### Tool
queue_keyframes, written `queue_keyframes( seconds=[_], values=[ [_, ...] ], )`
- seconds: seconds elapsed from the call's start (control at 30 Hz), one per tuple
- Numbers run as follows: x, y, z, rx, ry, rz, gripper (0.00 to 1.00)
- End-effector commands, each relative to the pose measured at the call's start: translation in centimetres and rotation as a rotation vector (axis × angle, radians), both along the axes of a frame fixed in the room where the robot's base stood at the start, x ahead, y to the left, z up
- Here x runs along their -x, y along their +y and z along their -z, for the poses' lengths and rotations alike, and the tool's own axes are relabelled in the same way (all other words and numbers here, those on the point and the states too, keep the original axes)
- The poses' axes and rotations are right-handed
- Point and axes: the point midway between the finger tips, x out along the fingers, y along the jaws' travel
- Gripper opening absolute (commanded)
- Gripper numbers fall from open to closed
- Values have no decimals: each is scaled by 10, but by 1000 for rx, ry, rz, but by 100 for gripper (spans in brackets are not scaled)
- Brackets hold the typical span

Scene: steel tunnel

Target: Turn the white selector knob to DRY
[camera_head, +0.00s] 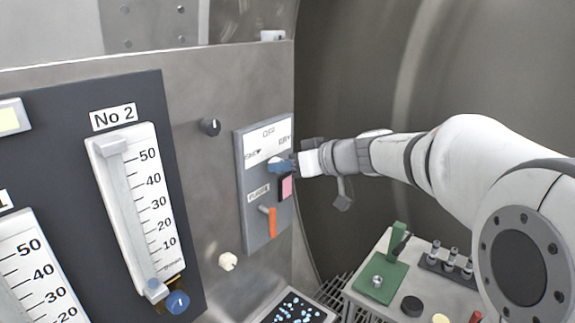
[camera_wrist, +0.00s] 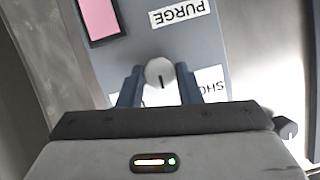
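The white selector knob (camera_wrist: 160,72) is round, with a dark pointer mark, on a grey panel (camera_head: 259,228). In the upside-down wrist view the mark points toward the bottom, the panel's upper side. My gripper (camera_wrist: 159,74) is open, with one blue finger on each side of the knob and a small gap at both sides. In the head view my gripper (camera_head: 281,164) reaches in from the right and its blue finger partly covers the knob. Labels appear to read OFF at the top, SHO-something at left and DRY (camera_head: 284,140) at right.
Below the knob are a pink square (camera_head: 286,188), a PURGE label (camera_head: 258,193) and an orange lever (camera_head: 272,222). A dark knob (camera_head: 210,126) and the No 2 gauge (camera_head: 135,210) are to the left. A bench with a green device (camera_head: 381,276) stands below my arm.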

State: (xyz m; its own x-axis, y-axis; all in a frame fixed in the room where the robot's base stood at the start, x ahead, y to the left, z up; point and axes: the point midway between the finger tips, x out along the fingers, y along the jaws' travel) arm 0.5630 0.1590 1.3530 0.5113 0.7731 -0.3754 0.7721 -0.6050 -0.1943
Motion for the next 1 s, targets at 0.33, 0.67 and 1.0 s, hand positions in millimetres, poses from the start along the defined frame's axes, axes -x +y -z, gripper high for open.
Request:
queue_keyframes(
  seconds=[0.33, 0.67, 1.0],
  values=[
    [1, -2, 0, -1, 1, -3, 7],
    [0, 1, 4, -47, 59, -3, 8],
    [-2, 0, 7, -213, 271, -3, 8]
  ],
)
